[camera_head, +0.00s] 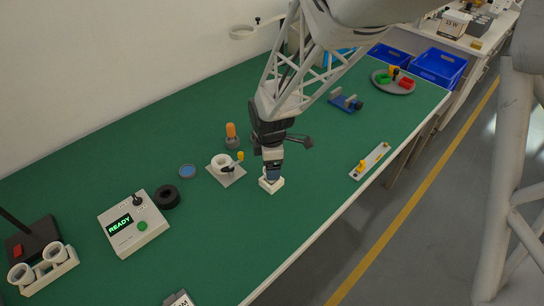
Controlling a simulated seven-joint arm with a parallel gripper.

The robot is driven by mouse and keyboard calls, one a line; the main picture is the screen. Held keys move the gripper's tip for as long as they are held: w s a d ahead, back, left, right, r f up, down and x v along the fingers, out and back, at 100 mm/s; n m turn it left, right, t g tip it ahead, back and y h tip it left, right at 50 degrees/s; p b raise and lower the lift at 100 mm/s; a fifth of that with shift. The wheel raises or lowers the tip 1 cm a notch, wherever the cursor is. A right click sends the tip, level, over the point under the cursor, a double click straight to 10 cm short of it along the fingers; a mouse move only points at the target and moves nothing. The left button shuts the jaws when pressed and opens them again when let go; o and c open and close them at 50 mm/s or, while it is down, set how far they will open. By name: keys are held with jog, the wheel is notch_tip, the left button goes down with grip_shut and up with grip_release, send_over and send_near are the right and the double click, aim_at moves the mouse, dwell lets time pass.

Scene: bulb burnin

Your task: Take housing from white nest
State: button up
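My gripper (272,172) points straight down at the middle of the green table. It is directly over a small white block (271,185), which looks like the white nest. The fingers reach down to the block or just above it; I cannot tell if they touch it. A grey-blue shape shows at the fingertips, and I cannot tell whether it is the housing or part of the gripper. No housing can be clearly made out. The finger opening is too small and dark to judge.
Left of my gripper stands a white ring fixture (221,163) with a yellow-knobbed clamp, and behind it an orange-topped piece (231,136). A control box (133,223) reads READY. A yellow-handled plate (370,161) lies near the right edge. Green table front of the gripper is clear.

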jog(key=shift+f, duration=0.15)
jog(key=shift+s+f, duration=0.15)
jog(key=shift+f, duration=2.3)
jog(key=shift+c, duration=0.3)
jog(key=c, duration=0.9)
